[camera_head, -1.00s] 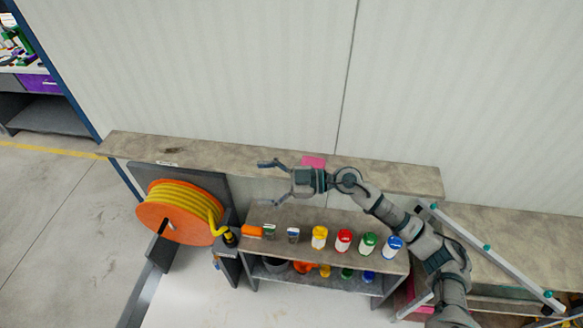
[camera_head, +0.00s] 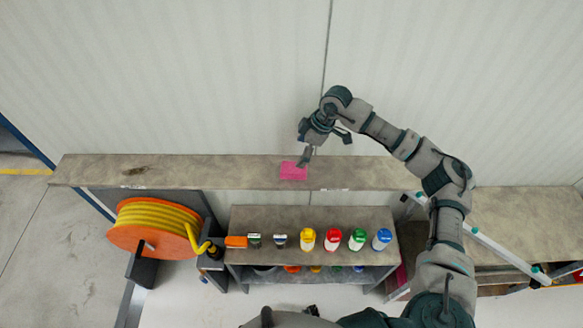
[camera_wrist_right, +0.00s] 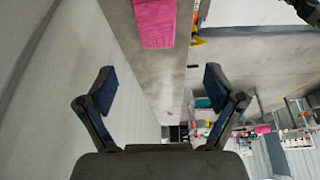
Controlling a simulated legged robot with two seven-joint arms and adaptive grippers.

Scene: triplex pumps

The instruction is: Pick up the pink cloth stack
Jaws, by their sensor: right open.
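The pink cloth stack (camera_head: 293,172) lies flat on the upper shelf (camera_head: 220,172) against the wall. It also shows at the top of the right wrist view (camera_wrist_right: 154,22), ahead of the fingers. My right gripper (camera_head: 325,149) is above the shelf, just right of the stack, pointing downward. My left gripper is not in view.
Below the shelf, a lower bench (camera_head: 245,217) holds several coloured bottles, including a red one (camera_head: 333,240). An orange hose reel (camera_head: 152,228) stands at the left. A metal ladder (camera_head: 495,247) leans at the right. The shelf left of the stack is mostly clear.

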